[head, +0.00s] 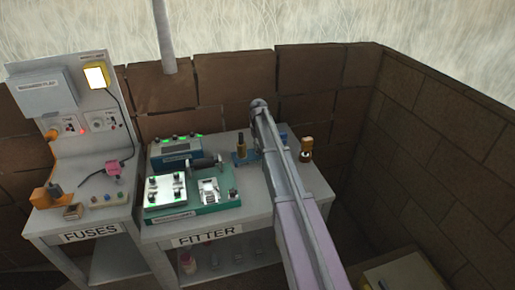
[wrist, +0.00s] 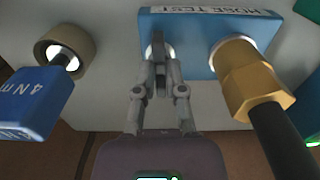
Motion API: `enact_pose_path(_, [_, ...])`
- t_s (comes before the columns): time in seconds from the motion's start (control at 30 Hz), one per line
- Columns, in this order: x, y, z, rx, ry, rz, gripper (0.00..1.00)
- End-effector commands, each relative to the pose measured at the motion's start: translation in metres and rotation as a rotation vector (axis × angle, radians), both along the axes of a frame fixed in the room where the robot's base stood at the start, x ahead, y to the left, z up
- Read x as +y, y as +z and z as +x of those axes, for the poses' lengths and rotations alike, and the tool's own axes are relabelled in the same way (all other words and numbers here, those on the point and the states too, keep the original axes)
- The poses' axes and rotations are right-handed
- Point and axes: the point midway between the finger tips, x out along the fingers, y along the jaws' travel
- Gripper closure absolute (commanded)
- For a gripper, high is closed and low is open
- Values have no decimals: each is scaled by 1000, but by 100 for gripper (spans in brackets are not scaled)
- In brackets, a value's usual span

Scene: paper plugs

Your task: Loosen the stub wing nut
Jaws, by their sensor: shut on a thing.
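In the wrist view the blue hose test block (wrist: 190,38) fills the top middle. My gripper (wrist: 160,82) is in front of its stub, with the fingers closed together on the grey wing nut (wrist: 159,52). The nut is mostly hidden by the fingers, and the stub's pale ring shows behind it. A brass hose fitting (wrist: 245,80) with a black hose sits on the same block to the right, apart from my fingers. In the head view my arm hides the gripper and the nut; the brass fitting (head: 241,146) shows left of the arm.
A blue tool marked 4 Nm (wrist: 38,103) sits in a round holder left of my gripper in the wrist view. In the head view, a green-based test unit (head: 222,203) stands on the fitter bench (head: 262,205), and the fuses bench (head: 95,222) is at left. Brick walls surround them.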

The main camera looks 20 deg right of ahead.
Motion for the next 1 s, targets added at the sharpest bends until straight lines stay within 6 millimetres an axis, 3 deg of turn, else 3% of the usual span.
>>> enact_pose_path(0.9, [1,-1,-1,2,718,1,100])
enact_pose_path(1.0, [1,-1,-1,2,733,1,100])
